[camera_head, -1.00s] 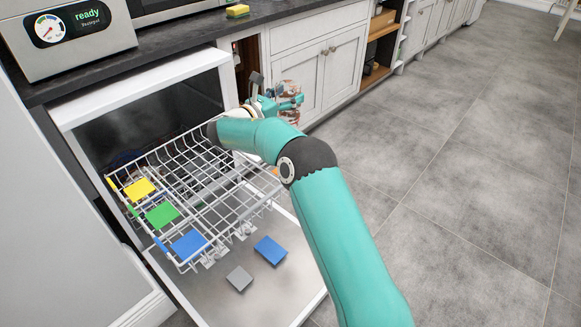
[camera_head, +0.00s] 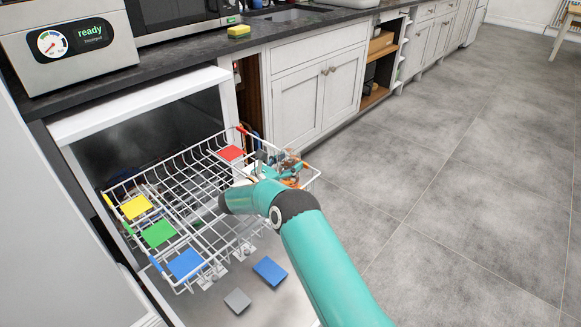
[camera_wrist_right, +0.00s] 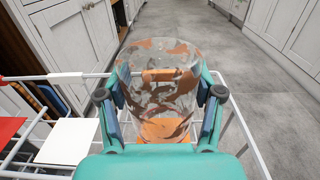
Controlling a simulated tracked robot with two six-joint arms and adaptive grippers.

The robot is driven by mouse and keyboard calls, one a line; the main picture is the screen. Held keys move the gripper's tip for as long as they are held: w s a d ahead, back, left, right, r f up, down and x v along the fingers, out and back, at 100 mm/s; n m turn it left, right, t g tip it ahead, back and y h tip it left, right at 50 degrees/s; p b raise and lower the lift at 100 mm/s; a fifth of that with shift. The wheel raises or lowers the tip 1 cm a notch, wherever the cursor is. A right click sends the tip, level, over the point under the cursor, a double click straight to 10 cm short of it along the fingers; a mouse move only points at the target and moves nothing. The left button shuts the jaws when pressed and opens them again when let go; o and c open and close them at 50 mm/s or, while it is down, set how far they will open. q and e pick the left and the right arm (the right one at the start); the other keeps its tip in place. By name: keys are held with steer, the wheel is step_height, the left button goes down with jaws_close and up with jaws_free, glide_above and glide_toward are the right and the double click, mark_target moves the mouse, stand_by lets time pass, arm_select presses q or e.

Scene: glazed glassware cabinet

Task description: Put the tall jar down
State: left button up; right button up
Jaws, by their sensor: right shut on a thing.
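The tall jar (camera_wrist_right: 158,85) is clear glass with brown-orange smears. In the right wrist view it stands upright between the fingers of my right gripper (camera_wrist_right: 160,105), which is shut on it. In the head view the jar (camera_head: 291,163) shows only in part behind the right gripper (camera_head: 280,172). It is at the right end of the white wire rack (camera_head: 207,170). An orange patch (camera_wrist_right: 165,130) shows under and through the jar. I cannot tell whether the jar's base touches the rack. My left gripper is not in view.
The rack is pulled out of the open dishwasher and carries red (camera_head: 231,153), yellow (camera_head: 136,207), green (camera_head: 159,233) and blue (camera_head: 185,263) patches. A blue tile (camera_head: 270,270) and a grey tile (camera_head: 237,300) lie on the lowered door. Cabinets (camera_head: 313,97) stand behind; the floor at right is clear.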

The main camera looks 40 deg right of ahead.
steer(key=shift+f, duration=0.9)
steer(key=o, duration=1.5)
steer(key=a, duration=0.8)
steer(key=s+a, duration=0.1)
steer(key=a, duration=0.3)
steer(key=shift+p, duration=0.35)
steer(key=shift+s+r, duration=0.1)
